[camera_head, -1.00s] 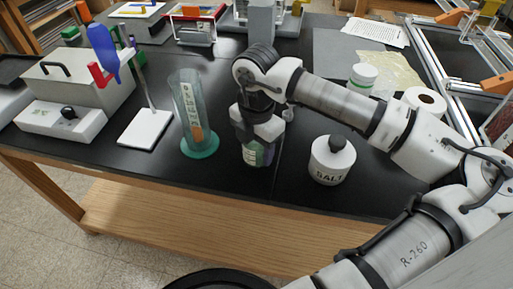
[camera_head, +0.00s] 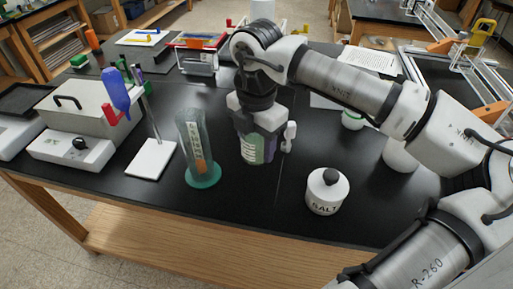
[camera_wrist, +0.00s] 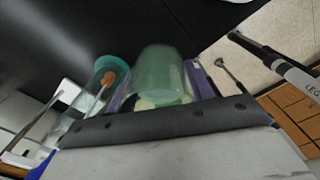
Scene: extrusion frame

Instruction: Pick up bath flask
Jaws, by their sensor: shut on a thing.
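The bath flask (camera_head: 250,150) is a pale green, translucent vessel with a label. It is upright in my gripper (camera_head: 258,152), which points down near the middle of the black bench. In the wrist view the flask (camera_wrist: 160,72) shows blurred between purple finger pads on both sides, so my gripper is shut on it. The flask appears to be held above the bench top. Its upper part is hidden by my gripper in the head view.
A tall green graduated cylinder (camera_head: 197,150) stands close to the left. A white salt jar (camera_head: 325,192) stands at front right. A stand with a white base (camera_head: 151,159) and a grey box-shaped device (camera_head: 85,110) are farther left. The bench front between cylinder and salt jar is clear.

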